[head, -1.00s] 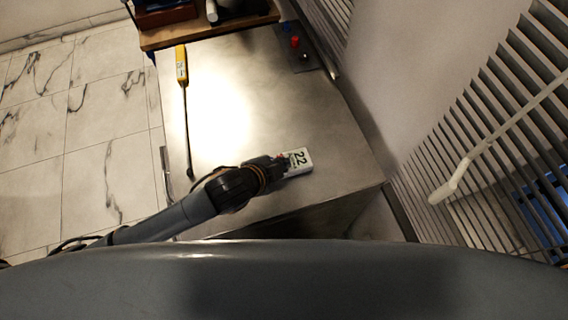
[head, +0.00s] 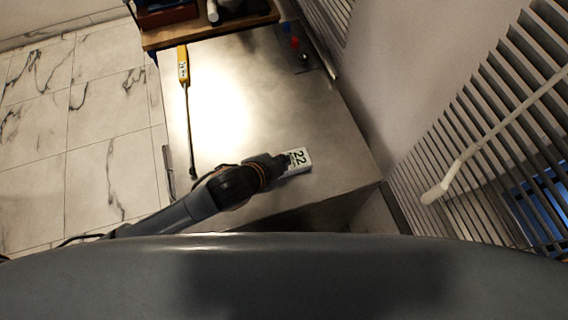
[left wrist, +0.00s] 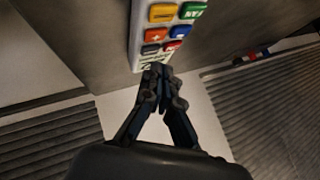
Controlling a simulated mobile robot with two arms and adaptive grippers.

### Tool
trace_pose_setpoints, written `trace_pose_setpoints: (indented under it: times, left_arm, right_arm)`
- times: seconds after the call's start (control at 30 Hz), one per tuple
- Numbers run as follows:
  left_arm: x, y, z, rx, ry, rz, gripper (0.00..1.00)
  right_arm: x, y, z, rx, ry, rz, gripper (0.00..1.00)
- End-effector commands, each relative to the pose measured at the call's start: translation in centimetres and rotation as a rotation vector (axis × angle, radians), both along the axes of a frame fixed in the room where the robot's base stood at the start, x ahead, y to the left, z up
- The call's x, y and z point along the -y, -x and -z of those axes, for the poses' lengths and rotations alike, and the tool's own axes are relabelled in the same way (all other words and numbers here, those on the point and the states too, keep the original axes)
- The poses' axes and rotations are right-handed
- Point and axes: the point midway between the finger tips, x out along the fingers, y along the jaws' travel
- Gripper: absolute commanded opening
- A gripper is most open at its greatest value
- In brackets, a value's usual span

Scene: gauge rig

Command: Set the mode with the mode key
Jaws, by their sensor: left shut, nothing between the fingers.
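A white control unit (head: 299,157) with "22" on its display lies on the metal worktop (head: 330,140), near its front right part. In the left wrist view its face (left wrist: 140,28) carries several coloured keys: a yellow key (left wrist: 162,12), a green key marked "FAN" (left wrist: 193,10), an orange key with a plus (left wrist: 156,35), and blue, red and dark ones. The yellow key's lettering is hard to read. My left gripper (head: 284,163) is shut and empty, its fingertips (left wrist: 160,70) close to the unit's near end. I cannot tell whether they touch it. My right gripper is not in view.
A yellow-handled probe (head: 183,68) lies along the worktop's left side. A small plate with red and blue knobs (head: 295,43) sits at the back right. A wooden shelf (head: 210,30) borders the back. A white bent rod (head: 450,175) and slatted panels stand at right.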

Motion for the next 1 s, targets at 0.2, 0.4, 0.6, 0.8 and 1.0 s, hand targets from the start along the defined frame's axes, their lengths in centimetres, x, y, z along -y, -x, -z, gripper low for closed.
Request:
trace_pose_setpoints:
  times: [0.2,0.4,0.6,0.8,1.0]
  left_arm:
    - [0.0,0.0,0.7,-0.001,-0.001,0.0,0.0]
    - [0.0,0.0,0.9,0.0,0.0,0.0,0.0]
    - [0.0,0.0,0.9,0.0,0.0,0.0,0.0]
    - [0.0,0.0,1.0,0.0,-0.001,-0.001,0.0]
    - [0.0,0.0,1.3,0.0,-0.001,-0.001,0.0]
  right_arm:
    - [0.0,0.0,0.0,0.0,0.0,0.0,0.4]
    - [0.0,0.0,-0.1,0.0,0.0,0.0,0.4]
    - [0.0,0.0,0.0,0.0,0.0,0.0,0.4]
    - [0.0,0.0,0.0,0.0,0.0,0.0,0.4]
    - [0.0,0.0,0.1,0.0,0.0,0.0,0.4]
